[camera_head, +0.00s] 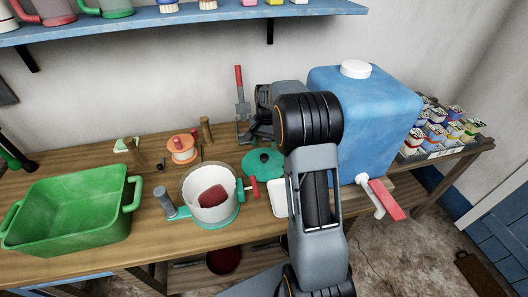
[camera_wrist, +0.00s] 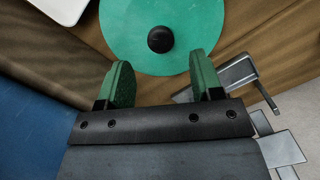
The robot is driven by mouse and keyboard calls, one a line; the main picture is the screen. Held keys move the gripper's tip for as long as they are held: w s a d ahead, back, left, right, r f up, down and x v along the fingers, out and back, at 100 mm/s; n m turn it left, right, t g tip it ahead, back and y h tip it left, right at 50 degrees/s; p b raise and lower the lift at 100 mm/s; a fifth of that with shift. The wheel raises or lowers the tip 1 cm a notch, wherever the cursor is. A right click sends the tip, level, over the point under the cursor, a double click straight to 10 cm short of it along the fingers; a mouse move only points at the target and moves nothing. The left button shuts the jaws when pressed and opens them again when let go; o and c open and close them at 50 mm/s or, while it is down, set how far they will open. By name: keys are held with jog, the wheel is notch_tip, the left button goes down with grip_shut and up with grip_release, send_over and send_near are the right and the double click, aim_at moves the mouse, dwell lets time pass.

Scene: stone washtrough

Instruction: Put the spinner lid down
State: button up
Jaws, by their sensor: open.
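The spinner lid, a flat teal disc with a dark knob, lies on the wooden bench (camera_head: 150,265) behind and right of the white spinner bowl. The lid (camera_head: 257,166) fills the top middle of the wrist view (camera_wrist: 130,30), knob up. My gripper (camera_wrist: 161,82) is open and empty; its two green-padded fingers point toward the lid, with the knob clear of them. In the head view my arm and wrist hide the fingers. The white bowl (camera_head: 214,212) with teal base is open on top and holds a dark red block (camera_head: 213,196).
A blue tank (camera_head: 372,115) with a red-handled tap stands close right of my arm. A green basin (camera_head: 65,212) is at left. An orange spool (camera_head: 182,148) and a grey red-handled tool (camera_head: 241,105) stand toward the wall. A white tray (camera_head: 278,198) lies in front of the lid.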

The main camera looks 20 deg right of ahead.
aim_at(265, 154)
notch_tip(265, 154, up, 10)
jog(key=s+a+n, duration=0.2)
jog(key=s+a, duration=0.1)
jog(key=s+a+f+n+t, duration=0.1)
jog(key=s+a+n+t, duration=0.1)
jog(key=s, duration=0.7)
jog(key=s+a+n+t, duration=0.2)
jog(key=s+a+n, duration=0.3)
jog(key=s, duration=0.5)
jog(key=shift+s+a+f+h, duration=0.25)
jog(key=shift+a+f+h, duration=0.15)
jog(key=shift+a, duration=0.25)
